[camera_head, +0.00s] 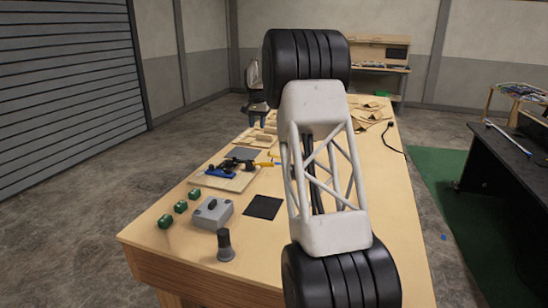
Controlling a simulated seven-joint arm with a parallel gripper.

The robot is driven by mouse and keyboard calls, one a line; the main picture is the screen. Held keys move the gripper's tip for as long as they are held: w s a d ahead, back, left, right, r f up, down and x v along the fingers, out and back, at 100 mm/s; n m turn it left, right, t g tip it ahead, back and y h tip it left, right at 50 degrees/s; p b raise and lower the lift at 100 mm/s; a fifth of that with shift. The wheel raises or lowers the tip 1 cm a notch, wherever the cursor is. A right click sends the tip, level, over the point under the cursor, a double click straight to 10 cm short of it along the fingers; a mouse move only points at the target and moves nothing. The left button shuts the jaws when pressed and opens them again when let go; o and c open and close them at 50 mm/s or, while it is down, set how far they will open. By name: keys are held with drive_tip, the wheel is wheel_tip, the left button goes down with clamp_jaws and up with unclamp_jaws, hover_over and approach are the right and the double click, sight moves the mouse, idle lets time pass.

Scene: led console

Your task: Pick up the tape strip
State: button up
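I cannot pick out a tape strip for certain in the head view. A flat black square (264,207) lies on the wooden table (175,235), left of my arm; I cannot tell what it is. My own arm, with white lattice links and black joints, crosses the middle of the picture and hides much of the table behind it. My gripper does not show.
A grey box (212,213) with a knob, several green blocks (181,206) and a dark upright cylinder (225,246) stand near the front left. A board (213,183) with blue and black parts and a yellow-handled tool (262,165) lie behind them.

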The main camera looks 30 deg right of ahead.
drive_tip(key=shift+m, duration=0.8)
drive_tip(key=w+d+f, duration=0.6)
drive_tip(key=f, duration=0.1)
drive_tip(key=w+d+f, duration=0.3)
drive_tip(key=shift+w+d+f, duration=0.2)
drive_tip(key=shift+w+f, duration=0.05)
drive_tip(key=shift+f, duration=0.05)
drive_tip(key=shift+f, duration=0.1)
drive_tip(key=shift+f, duration=1.25)
drive_tip(key=shift+f, duration=2.6)
clamp_jaws()
